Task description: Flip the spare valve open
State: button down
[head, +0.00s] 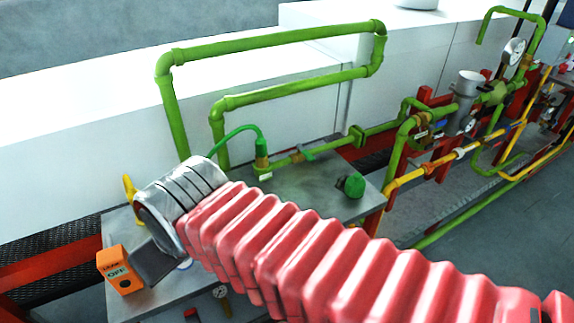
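My arm in its red bellows sleeve reaches from the lower right, and its silver end section lies over the left part of the grey metal bench (327,190). A dark flat part, seemingly of my gripper (158,264), shows below that end. The fingertips are not clear, so I cannot tell whether it is open or shut. A small brass valve with a green lever (304,155) sits in the green pipe line at the bench's back. A yellow handle-like part (129,186) stands just left of my arm's end. I see no label naming the spare valve, and my arm hides part of the bench.
An orange box marked OFF (120,271) stands at the bench's left front. A green knob (350,185) is on its right side. Green pipe loops (270,40) rise behind. Yellow pipe (436,164), gauges (514,50) and red supports crowd the right.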

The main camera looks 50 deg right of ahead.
aim_at(306, 153)
jog(key=u, duration=0.15)
jog(key=k, duration=1)
jog(key=z, duration=0.4)
jog(key=i, duration=0.65)
jog(key=z, duration=0.05)
